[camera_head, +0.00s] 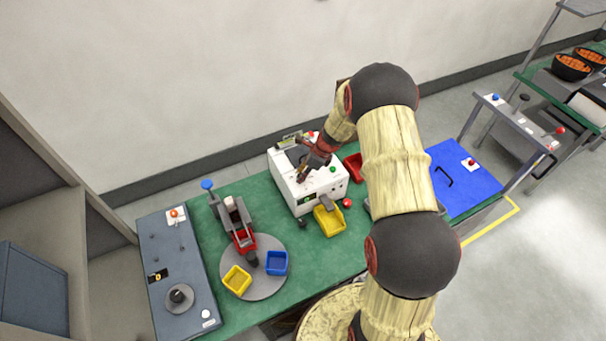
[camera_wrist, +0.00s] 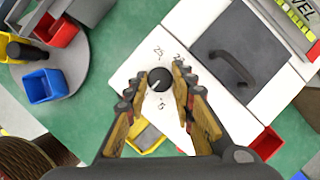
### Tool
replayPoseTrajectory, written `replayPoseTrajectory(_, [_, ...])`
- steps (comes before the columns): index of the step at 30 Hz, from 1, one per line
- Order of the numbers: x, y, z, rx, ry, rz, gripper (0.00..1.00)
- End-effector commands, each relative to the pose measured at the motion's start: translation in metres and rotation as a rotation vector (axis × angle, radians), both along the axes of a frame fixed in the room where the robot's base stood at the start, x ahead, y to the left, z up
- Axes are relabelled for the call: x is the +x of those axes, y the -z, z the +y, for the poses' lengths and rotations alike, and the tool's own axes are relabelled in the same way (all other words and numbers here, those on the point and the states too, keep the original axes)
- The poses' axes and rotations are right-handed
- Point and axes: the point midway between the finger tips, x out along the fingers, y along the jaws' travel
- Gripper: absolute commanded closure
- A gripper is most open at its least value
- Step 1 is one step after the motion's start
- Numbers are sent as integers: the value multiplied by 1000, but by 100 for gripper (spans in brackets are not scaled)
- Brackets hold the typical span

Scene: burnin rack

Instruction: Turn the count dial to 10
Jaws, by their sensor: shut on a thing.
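The count dial (camera_wrist: 160,79) is a round black knob on the white machine's panel (camera_wrist: 150,58). In the wrist view a light pointer mark on it points to the lower left. Printed numbers stand around it: 25 at the upper left, one partly covered at the upper right, and what looks like 15 below. The 10 cannot be made out. My gripper (camera_wrist: 160,82) has one finger on each side of the dial and is shut on it. In the head view my gripper (camera_head: 303,177) is at the white machine (camera_head: 295,200), and the dial cannot be made out.
The machine's lid with a dark handle (camera_wrist: 238,65) lies beside the dial. A yellow bin (camera_head: 329,220) stands in front of the machine and a red bin (camera_head: 353,166) to its right. A turntable (camera_head: 265,290) with small bins is at the left. Green tabletop between them is clear.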

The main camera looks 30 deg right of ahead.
Motion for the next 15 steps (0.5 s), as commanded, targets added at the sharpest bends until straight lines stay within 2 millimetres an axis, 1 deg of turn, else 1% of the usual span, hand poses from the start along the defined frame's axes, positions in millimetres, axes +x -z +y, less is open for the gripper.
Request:
replayPoseTrajectory(8, [0, 0, 0, 0, -13, 0, 100])
replayPoseTrajectory(15, [2, 0, -1, -1, -106, -1, 100])
